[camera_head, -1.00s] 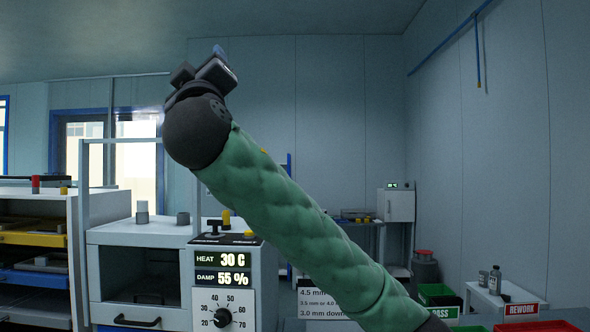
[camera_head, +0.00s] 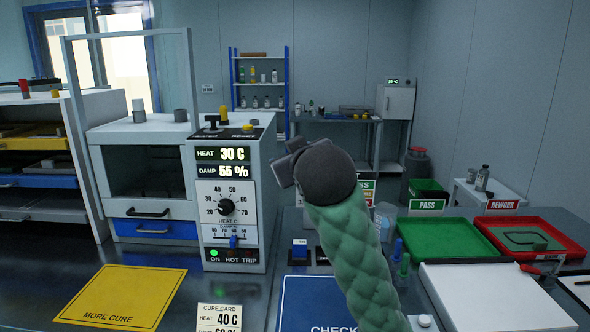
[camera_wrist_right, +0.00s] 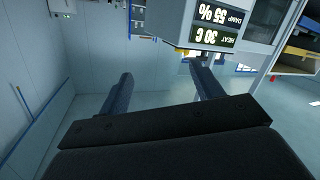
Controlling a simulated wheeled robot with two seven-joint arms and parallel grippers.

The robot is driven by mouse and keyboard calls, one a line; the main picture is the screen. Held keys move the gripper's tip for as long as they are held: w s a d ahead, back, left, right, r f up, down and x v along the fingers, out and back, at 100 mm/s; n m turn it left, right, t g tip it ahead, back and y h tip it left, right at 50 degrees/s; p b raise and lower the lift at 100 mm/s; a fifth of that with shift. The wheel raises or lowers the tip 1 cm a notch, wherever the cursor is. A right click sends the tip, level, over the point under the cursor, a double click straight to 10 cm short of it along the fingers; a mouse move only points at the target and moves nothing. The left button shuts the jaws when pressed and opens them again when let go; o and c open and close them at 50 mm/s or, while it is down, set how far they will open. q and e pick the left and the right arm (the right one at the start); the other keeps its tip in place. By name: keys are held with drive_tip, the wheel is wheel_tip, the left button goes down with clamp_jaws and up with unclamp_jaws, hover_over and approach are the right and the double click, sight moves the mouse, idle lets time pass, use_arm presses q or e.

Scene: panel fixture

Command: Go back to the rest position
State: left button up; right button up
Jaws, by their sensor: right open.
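My right arm, in a green sleeve, rises from the bottom edge of the head view to a dark rounded wrist. A dark part of the right gripper (camera_head: 285,166) shows left of that wrist; its fingers cannot be made out there. In the right wrist view the right gripper (camera_wrist_right: 163,88) has its two fingers wide apart with nothing between them. The control panel (camera_wrist_right: 216,25) appears upside down beyond them. In the head view this panel (camera_head: 226,206) reads HEAT 30 C and DAMP 55 %, with a green light lit at ON. My left gripper is not in view.
A cabinet with a blue drawer (camera_head: 155,229) stands left of the panel. A yellow MORE CURE mat (camera_head: 122,296) and a blue CHECK mat (camera_head: 308,305) lie in front. A green tray (camera_head: 440,238), a red tray (camera_head: 560,238) and a white board (camera_head: 495,300) are at right.

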drive_tip(key=s+d+f+m+g+h+p, duration=0.15)
drive_tip(key=s+d+f, duration=0.3)
drive_tip(key=f, duration=0.75)
drive_tip(key=s+d+f+m+g+p, duration=0.1)
drive_tip(key=s+d+f+g, duration=0.3)
drive_tip(key=f, duration=0.9)
drive_tip(key=s+d+f+m+g+p, duration=0.15)
drive_tip(key=s+d+f, duration=0.3)
drive_tip(key=f, duration=0.75)
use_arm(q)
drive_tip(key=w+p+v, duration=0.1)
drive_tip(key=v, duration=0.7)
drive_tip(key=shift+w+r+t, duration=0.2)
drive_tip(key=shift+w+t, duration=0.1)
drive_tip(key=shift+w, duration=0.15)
use_arm(e)
drive_tip(key=s+f+g, duration=0.3)
drive_tip(key=s+f, duration=0.7)
drive_tip(key=s, duration=0.3)
drive_tip(key=s+d+f+g, duration=0.1)
drive_tip(key=s+f+g, duration=0.2)
drive_tip(key=s+f, duration=0.7)
drive_tip(key=s, duration=0.3)
drive_tip(key=shift+s+f+m+g+h, duration=0.2)
drive_tip(key=shift+s+m+g+h, duration=0.1)
drive_tip(key=shift+s+h, duration=0.1)
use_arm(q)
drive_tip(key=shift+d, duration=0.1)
use_arm(e)
drive_tip(key=shift+d, duration=0.1)
